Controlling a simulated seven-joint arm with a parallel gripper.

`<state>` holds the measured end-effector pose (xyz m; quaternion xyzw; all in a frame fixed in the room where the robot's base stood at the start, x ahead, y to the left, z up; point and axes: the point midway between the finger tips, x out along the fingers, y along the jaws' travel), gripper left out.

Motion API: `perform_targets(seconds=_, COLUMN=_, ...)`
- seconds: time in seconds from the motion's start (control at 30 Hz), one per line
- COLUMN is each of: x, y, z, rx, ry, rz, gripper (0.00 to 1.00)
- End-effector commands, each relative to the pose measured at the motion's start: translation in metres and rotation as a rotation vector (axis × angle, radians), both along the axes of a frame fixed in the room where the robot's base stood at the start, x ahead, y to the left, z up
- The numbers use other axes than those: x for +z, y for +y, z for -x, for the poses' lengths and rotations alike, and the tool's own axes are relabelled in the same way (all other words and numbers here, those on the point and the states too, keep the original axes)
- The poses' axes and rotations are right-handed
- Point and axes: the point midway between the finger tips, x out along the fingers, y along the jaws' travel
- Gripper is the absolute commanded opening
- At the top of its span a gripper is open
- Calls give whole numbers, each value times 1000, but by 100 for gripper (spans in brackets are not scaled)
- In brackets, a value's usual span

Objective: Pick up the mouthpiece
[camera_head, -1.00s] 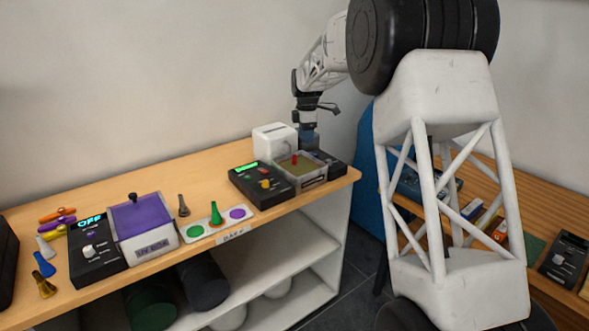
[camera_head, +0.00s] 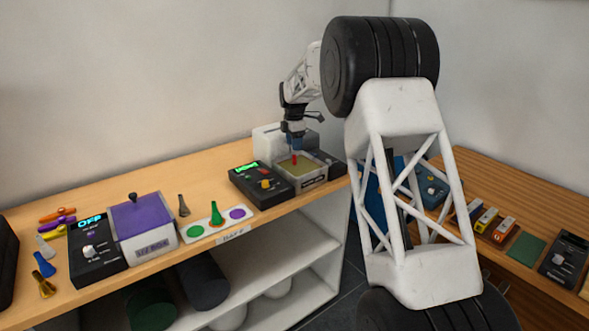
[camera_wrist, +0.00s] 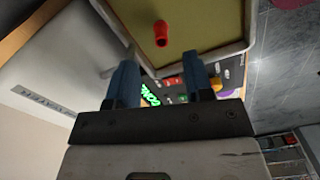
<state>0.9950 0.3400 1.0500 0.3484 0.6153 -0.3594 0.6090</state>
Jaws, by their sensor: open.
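A small red mouthpiece (camera_head: 295,159) stands in an open tray (camera_head: 318,181) with an olive-yellow floor, at the right end of the wooden bench. In the wrist view the red mouthpiece (camera_wrist: 161,32) shows on the tray floor, just beyond the gap between my fingers. My gripper (camera_head: 295,148) points down over the tray, close above the red piece. In the wrist view my gripper's blue fingers (camera_wrist: 159,65) are apart with nothing between them.
A black box with a green display (camera_head: 262,182) stands left of the tray, and a white device (camera_head: 268,139) behind it. A purple-topped box (camera_head: 144,226) and a black OFF unit (camera_head: 95,250) are further left. The bench's front edge runs close to the tray.

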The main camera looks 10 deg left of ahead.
Motion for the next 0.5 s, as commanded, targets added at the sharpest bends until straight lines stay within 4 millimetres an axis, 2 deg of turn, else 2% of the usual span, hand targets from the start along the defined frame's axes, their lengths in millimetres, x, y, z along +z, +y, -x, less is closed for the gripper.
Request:
perform_targets(seconds=0.2, x=-17, y=0, z=0, rx=0, ry=0, rz=0, gripper=47)
perform_targets(seconds=0.5, x=-20, y=0, z=0, rx=0, ry=0, rz=0, gripper=47)
